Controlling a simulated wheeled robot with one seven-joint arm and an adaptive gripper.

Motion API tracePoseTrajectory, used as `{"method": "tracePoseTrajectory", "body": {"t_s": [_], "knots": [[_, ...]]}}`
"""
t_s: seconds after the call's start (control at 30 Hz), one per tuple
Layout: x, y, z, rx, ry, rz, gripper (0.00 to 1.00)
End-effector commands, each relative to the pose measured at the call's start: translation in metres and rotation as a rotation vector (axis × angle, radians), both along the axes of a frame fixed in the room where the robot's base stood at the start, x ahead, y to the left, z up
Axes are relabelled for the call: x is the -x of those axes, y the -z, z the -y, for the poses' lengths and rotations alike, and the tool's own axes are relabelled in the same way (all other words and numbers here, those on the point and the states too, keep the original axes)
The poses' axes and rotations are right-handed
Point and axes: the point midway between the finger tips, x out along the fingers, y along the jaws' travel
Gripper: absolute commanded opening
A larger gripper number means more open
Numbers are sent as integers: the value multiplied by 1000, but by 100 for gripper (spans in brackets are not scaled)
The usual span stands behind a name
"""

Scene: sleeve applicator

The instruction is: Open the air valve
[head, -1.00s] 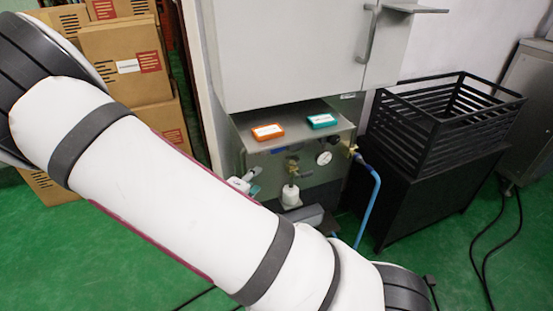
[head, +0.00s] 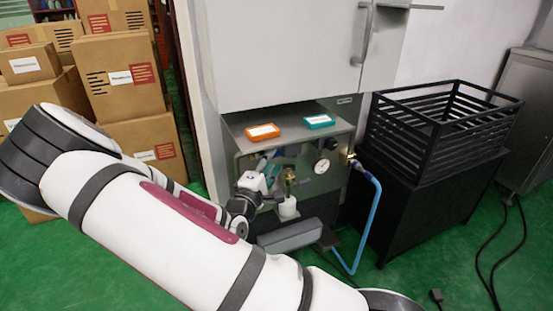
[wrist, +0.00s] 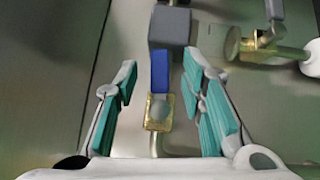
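In the wrist view a blue valve handle (wrist: 160,71) runs up from a brass valve body (wrist: 158,108) toward a grey block (wrist: 170,27) on the metal panel. My gripper (wrist: 160,62) is open, with one teal-padded finger on each side of the handle. Gaps show between both fingers and the handle, so they appear apart. In the head view my gripper (head: 266,176) is at the panel under the metal shelf, left of a brass fitting with a white bowl (head: 288,208). There my gripper hides most of the blue handle.
A round gauge (head: 321,166) and a brass fitting with a blue hose (head: 375,215) are to the right. An orange box (head: 263,132) and a teal box (head: 319,121) lie on the shelf. A black crate (head: 440,125) stands right; cartons (head: 118,75) stand left.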

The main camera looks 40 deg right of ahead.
Motion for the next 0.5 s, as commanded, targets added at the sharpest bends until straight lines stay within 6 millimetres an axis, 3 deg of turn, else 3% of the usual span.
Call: {"method": "tracePoseTrajectory", "body": {"t_s": [0.2, 0.5], "knots": [[-16, -1, 28, 0, 0, 1, 37], [-23, -4, 40, -1, -1, -1, 37]]}}
